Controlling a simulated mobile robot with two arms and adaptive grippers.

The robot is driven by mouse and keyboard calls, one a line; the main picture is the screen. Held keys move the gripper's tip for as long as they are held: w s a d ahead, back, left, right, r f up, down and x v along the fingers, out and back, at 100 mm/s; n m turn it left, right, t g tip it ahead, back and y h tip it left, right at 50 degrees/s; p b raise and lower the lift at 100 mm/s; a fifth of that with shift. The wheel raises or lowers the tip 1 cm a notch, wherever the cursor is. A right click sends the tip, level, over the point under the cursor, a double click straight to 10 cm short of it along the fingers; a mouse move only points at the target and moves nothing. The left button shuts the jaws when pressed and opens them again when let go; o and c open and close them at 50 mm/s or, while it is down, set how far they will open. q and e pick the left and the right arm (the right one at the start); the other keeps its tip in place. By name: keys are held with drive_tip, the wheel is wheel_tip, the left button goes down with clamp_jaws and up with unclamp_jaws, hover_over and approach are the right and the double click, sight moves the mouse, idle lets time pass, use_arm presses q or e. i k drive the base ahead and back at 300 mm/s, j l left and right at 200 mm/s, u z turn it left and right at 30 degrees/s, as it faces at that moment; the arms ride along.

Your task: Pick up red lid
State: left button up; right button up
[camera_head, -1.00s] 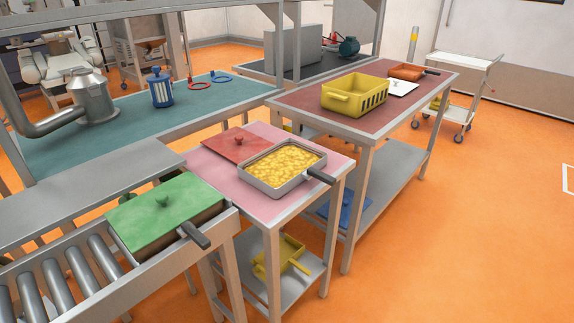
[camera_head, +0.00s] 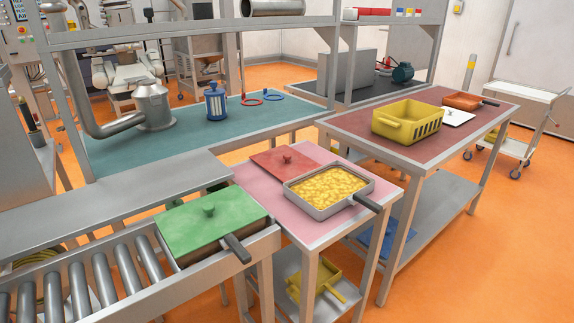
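The red lid (camera_head: 283,164) is a flat square plate with a small knob on top. It lies on the pink-topped table (camera_head: 288,217), just behind and left of an open metal pan (camera_head: 329,187) filled with yellow pieces. The pan's dark handle points to the front right. The lid's right front edge is close to or partly behind the pan; I cannot tell if they touch. Neither of my grippers shows in the head view.
A green-lidded pan (camera_head: 208,222) sits on the roller conveyor (camera_head: 100,278) at left. A yellow basket (camera_head: 407,121) stands on the dark red table at right. A yellow pan (camera_head: 316,282) is on the lower shelf. A blue canister (camera_head: 216,102) stands on the teal bench.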

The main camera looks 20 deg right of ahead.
sight(286, 163)
drive_tip(key=u, duration=0.3)
drive_tip(key=l+u, duration=0.35)
drive_tip(key=i+l+u, duration=0.1)
drive_tip(key=l+u, duration=0.55)
